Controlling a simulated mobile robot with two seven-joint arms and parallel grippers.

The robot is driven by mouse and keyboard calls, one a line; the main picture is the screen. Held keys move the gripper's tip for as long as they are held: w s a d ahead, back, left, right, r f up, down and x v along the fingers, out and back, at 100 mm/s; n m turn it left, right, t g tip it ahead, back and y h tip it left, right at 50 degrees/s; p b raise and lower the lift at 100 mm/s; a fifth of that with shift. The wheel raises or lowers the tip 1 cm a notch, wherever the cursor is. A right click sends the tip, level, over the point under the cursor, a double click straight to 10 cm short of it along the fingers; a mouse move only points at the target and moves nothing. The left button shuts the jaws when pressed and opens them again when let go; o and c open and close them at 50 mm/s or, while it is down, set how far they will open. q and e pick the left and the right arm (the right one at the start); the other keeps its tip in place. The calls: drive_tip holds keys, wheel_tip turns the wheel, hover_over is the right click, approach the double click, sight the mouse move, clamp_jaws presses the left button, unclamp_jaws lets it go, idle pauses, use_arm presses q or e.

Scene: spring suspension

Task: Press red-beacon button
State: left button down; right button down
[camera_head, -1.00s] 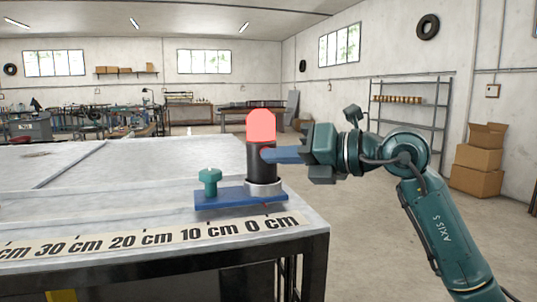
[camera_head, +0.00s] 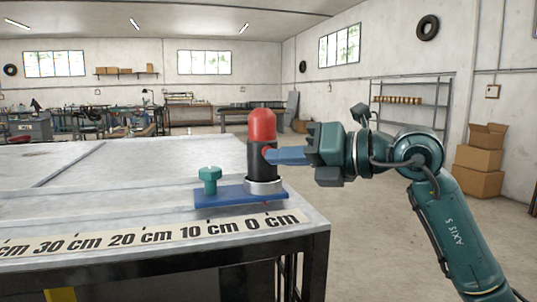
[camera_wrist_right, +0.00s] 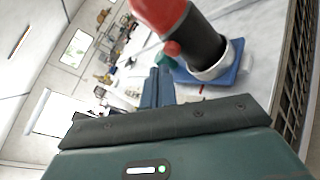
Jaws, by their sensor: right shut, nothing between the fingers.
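The red beacon (camera_head: 262,126) stands upright on a black post (camera_head: 259,168) with a pale collar, on a blue base plate (camera_head: 225,198) at the table's right end. Its dome looks dark red and unlit. My left gripper is not in view.
A teal knob (camera_head: 209,178) stands on the base plate left of the post. A centimetre scale (camera_head: 150,237) runs along the front of the grey table (camera_head: 120,190). The tabletop left of the plate is clear. Cardboard boxes (camera_head: 481,160) and a shelf stand far back right.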

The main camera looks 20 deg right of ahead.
drive_tip(key=shift+s+d+b, duration=0.1)
drive_tip(key=shift+s+b, duration=0.5)
drive_tip(key=shift+s, duration=2)
